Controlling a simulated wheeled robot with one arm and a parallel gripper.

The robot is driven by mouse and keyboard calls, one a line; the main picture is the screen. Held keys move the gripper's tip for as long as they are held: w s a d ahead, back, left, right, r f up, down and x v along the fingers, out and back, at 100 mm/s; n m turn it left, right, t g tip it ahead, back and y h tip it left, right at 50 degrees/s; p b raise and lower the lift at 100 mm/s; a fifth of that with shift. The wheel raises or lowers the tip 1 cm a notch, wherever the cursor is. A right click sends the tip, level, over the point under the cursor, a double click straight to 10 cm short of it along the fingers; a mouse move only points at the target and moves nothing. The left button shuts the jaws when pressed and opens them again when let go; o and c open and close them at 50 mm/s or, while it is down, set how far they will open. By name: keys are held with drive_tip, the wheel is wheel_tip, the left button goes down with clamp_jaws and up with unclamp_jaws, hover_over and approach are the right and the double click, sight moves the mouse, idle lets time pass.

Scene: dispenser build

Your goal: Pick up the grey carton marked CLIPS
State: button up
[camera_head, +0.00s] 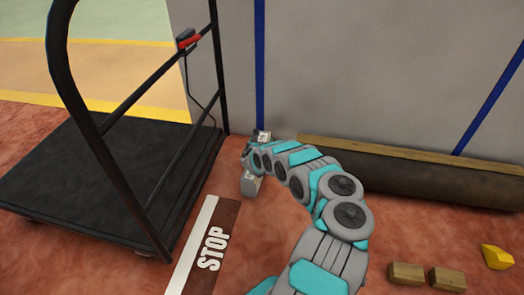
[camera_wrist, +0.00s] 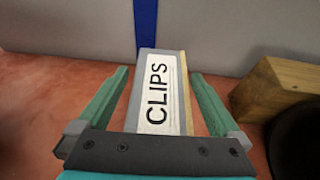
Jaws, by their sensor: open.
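The grey carton marked CLIPS (camera_wrist: 157,92) is in the middle of the wrist view, its white label facing the camera and its right edge tan. My gripper (camera_wrist: 159,76) is open, with one green finger on each side of the carton and a gap showing on both sides. The carton's lower part is hidden behind the gripper's body. In the head view my arm reaches toward the wall, and a small pale labelled box (camera_head: 264,136), seemingly this carton, shows just past its end. The fingers are not clear there.
A wood-topped dark barrier (camera_head: 400,165) runs along the wall to the right; its end (camera_wrist: 275,85) is close to my right finger. A black cart (camera_head: 100,180) stands left. A STOP floor marking (camera_head: 213,248), wooden blocks (camera_head: 406,275) and a yellow piece (camera_head: 497,257) lie nearer.

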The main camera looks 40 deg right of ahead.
drive_tip(key=shift+w+d+f, duration=0.15)
drive_tip(key=shift+w+d, duration=0.1)
drive_tip(key=shift+d, duration=0.1)
clamp_jaws()
idle(0.7)
